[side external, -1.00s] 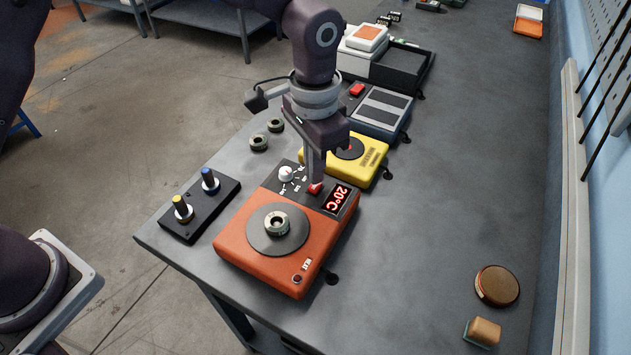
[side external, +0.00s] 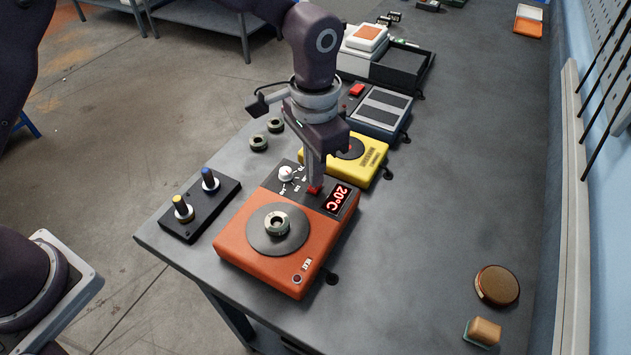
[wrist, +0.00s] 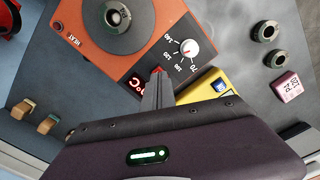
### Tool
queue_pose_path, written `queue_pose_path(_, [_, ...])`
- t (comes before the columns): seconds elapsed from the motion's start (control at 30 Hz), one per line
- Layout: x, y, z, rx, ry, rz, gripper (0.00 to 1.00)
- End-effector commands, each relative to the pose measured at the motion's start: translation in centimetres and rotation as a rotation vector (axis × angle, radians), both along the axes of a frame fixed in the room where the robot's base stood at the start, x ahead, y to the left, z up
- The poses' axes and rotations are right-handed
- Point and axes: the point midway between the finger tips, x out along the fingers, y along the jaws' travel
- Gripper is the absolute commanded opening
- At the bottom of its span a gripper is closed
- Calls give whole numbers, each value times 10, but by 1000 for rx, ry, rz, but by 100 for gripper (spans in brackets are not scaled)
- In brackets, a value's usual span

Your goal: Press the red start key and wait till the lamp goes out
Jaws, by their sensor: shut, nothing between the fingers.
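The orange hotplate (side external: 232,248) has a round dark plate (side external: 260,243) with a small metal ring on it. Its display (side external: 339,199) reads 20°C. The red key (side external: 314,190) sits beside the display, mostly covered by my fingers; a bit of red shows at the fingertips in the wrist view (wrist: 157,69). My gripper (side external: 315,183) is shut and empty, pointing down with its tips at the red key. I cannot tell how far the key is pressed. A small round lamp (side external: 297,279) near the HEAT label looks dark; whether it is lit is unclear.
A white knob (side external: 286,174) is close beside my fingers. A yellow device (side external: 372,170) stands just behind. A grey device with another red key (side external: 357,90) is farther back. A black stand (side external: 222,204) holds two electrodes at left. The bench at right is mostly clear.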

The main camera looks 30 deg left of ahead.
Motion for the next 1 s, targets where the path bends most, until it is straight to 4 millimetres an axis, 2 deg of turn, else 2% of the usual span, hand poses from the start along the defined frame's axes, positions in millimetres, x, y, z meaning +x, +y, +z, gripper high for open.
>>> queue_pose_path(0.83, [0, 0, -12, 0, 0, 0, 0])
queue_pose_path(1.0, [0, 0, -2, -1, -1, 0, 0])
